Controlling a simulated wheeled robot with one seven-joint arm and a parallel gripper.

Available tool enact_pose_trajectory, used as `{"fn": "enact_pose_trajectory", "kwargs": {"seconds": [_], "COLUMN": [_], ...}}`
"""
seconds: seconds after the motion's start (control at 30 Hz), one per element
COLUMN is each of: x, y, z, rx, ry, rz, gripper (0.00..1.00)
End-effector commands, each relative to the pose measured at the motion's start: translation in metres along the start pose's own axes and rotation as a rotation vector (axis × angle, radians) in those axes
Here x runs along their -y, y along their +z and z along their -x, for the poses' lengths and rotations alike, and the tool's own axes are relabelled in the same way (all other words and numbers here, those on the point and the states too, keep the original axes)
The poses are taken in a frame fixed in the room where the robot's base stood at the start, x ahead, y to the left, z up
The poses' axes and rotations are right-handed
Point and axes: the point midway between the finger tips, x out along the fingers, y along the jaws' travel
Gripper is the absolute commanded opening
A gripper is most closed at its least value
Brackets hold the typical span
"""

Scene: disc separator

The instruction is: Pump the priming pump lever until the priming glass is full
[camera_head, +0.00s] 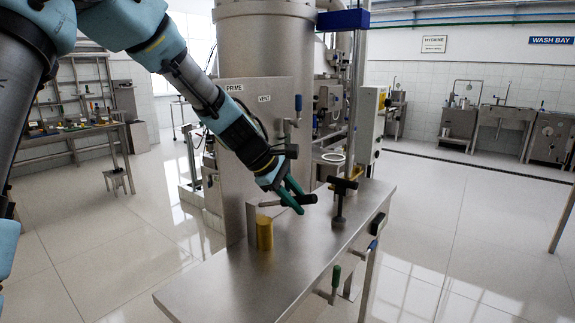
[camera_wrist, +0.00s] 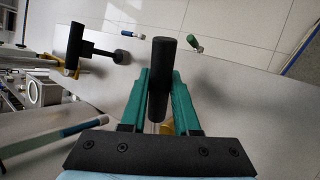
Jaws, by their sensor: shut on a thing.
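My gripper (camera_head: 297,199) has green fingers and is shut on a black cylindrical grip, which I take to be the priming pump lever (camera_head: 273,203). In the wrist view the lever (camera_wrist: 160,60) lies between the two green fingers and sticks out past their tips. A panel labelled PRIME (camera_head: 237,87) and VENT is on the large steel vessel behind, partly covered by my arm.
A black T-shaped handle (camera_head: 342,187) stands on the steel bench (camera_head: 225,288) to the right of my gripper; it also shows in the wrist view (camera_wrist: 77,48). Green-handled (camera_head: 335,277) and blue-handled valves are on the bench's right side. Open tiled floor lies on both sides.

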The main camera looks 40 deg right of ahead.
Motion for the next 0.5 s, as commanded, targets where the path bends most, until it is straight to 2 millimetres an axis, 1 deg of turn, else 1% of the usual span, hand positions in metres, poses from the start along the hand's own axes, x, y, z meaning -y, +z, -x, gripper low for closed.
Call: {"fn": "enact_pose_trajectory", "kwargs": {"seconds": [0.13, 0.5], "x": [-0.0068, -0.0076], "y": [0.0016, 0.0028], "z": [0.0092, 0.0086], "rx": [0.047, 0.047], "ry": [0.004, 0.006], "rz": [0.027, 0.024], "gripper": [0.0, 0.0]}}
